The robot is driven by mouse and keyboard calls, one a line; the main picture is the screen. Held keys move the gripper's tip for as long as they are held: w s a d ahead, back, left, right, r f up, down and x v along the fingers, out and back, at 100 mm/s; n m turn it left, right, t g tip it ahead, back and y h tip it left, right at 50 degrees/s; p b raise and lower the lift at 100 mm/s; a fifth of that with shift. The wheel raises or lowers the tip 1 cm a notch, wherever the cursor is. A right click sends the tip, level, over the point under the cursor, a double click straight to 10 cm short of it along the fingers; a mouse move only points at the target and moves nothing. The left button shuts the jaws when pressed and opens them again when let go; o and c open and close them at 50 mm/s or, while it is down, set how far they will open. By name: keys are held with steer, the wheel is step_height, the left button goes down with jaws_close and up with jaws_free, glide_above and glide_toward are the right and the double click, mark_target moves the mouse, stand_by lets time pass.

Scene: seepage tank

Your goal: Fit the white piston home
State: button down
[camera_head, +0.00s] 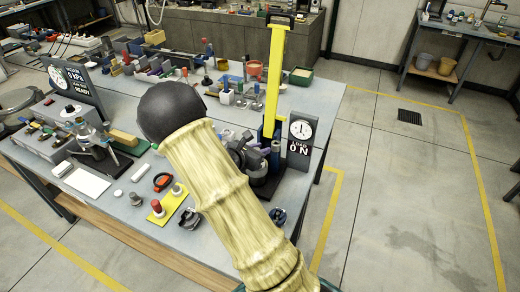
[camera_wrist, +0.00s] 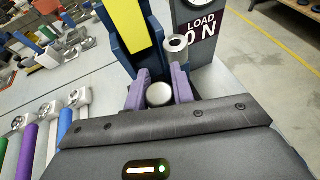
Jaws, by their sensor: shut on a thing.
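In the wrist view my gripper's two purple fingers (camera_wrist: 160,90) are closed around a white round-topped piece (camera_wrist: 160,95), which looks like the white piston. Only its top shows; its lower part is hidden by the fingers and the gripper body. Just beyond the fingers stands a blue upright frame (camera_wrist: 122,40) with a long yellow bar (camera_wrist: 138,20). A grey upright post with a pale ring-shaped top (camera_wrist: 177,44) stands beside it. I cannot tell whether the piece touches anything below.
A gauge panel reading "LOAD 0 N" (camera_head: 300,140) stands right of the blue frame (camera_head: 268,140). A yellow plate (camera_head: 166,205) with small pieces lies left of my arm. Purple, white and green cylinders (camera_wrist: 48,140) lie at left in the wrist view.

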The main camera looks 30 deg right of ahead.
steer(key=shift+f+b, duration=0.85)
steer(key=shift+f, duration=0.15)
steer(key=c, duration=1.1)
jaws_free()
steer(key=v, duration=1.7)
steer(key=shift+r+b, duration=0.25)
steer(key=shift+b, duration=0.05)
steer(key=shift+a, duration=0.1)
